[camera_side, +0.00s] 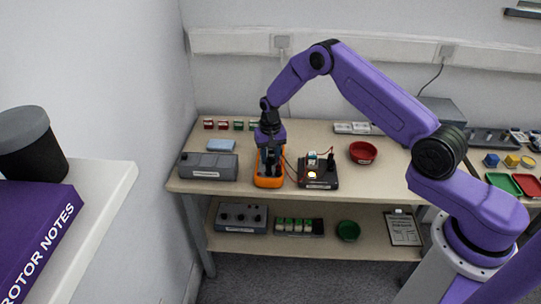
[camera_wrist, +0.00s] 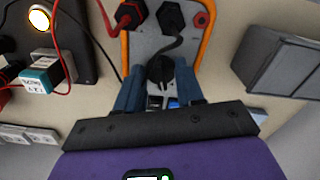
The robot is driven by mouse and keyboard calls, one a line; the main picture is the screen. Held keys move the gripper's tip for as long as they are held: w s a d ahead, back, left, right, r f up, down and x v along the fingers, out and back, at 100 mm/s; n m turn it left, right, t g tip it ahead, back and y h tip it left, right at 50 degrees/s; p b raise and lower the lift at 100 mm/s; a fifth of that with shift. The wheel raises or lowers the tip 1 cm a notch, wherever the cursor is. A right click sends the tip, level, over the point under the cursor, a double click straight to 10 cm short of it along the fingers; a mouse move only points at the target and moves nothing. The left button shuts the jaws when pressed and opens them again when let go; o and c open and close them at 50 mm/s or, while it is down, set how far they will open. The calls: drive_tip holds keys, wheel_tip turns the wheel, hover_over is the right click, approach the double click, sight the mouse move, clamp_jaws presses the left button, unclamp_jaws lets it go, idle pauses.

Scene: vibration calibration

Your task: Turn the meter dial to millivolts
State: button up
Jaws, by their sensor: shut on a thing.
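The orange-rimmed meter (camera_side: 268,182) stands on the bench in the side view, under my gripper (camera_side: 269,161). In the wrist view the meter (camera_wrist: 208,40) has a grey face with plugs at the top. Its black dial (camera_wrist: 160,70) sits between the two blue fingers of my gripper (camera_wrist: 160,92), which is shut on it. The fingers stand on the left and right sides of the dial. Part of the dial and the lower face are hidden by the gripper, and I cannot read the dial's setting.
A black unit (camera_side: 318,184) with a lit lamp (camera_wrist: 40,19) stands close beside the meter, with red and black leads between them. A grey box (camera_side: 208,167) is on the meter's other side. A red bowl (camera_side: 363,152) stands farther right. Small coloured blocks line the back.

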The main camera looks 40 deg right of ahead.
sight(270, 158)
drive_tip(key=shift+m, duration=1.6)
drive_tip(key=shift+a, duration=0.1)
drive_tip(key=o, duration=1)
drive_tip(key=shift+r, duration=0.15)
wheel_tip(270, 158, up, 17)
drive_tip(key=shift+r, duration=0.1)
